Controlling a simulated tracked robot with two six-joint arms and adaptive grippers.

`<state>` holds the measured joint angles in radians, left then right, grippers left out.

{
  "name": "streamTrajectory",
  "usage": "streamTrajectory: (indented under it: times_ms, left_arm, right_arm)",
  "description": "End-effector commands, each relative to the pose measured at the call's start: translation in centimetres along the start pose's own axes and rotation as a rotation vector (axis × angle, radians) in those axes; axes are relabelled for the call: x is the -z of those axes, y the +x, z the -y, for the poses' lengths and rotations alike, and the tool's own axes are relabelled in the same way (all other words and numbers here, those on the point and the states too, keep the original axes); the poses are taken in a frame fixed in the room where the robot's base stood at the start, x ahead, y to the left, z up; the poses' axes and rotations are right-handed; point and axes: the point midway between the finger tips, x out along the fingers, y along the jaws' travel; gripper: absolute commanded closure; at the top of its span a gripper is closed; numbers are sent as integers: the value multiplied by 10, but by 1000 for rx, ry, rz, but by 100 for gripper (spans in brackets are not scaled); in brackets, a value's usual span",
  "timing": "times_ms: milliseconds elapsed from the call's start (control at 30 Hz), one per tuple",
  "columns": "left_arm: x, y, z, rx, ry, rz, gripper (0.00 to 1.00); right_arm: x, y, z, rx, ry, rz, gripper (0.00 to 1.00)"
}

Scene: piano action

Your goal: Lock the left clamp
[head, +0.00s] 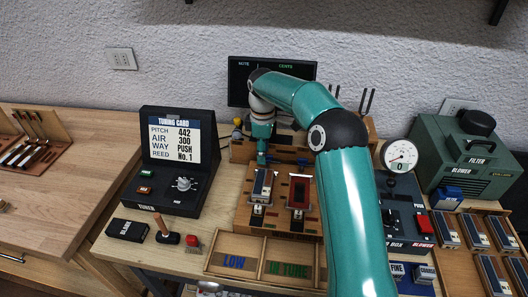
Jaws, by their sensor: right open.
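A wooden stand (275,215) at the middle of the table carries two slots side by side. Whether the left clamp is locked is too small to tell. My right gripper (262,158) points down just behind the blue and silver block; its fingers are small and partly hidden. My left gripper is out of view.
A tuning card panel (175,140) stands left, with a small-handled tool (162,228) and red button (193,242) before it. A gauge (399,155), green blower (470,160) and several blocks are right.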

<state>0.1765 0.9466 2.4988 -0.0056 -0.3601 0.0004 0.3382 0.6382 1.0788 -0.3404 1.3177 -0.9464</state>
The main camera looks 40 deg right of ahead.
Motion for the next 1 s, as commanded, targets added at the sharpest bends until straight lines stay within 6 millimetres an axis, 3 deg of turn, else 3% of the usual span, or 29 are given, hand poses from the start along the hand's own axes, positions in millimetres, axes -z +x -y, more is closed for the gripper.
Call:
streamTrajectory:
  times_ms: [300,600,1000]
  left_arm:
    - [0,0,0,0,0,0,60]
    - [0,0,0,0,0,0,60]
    - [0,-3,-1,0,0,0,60]
  right_arm:
    - [0,3,0,1,0,0,52]
    - [0,3,0,0,0,0,100]
    - [-2,2,-2,-2,42,1,100]
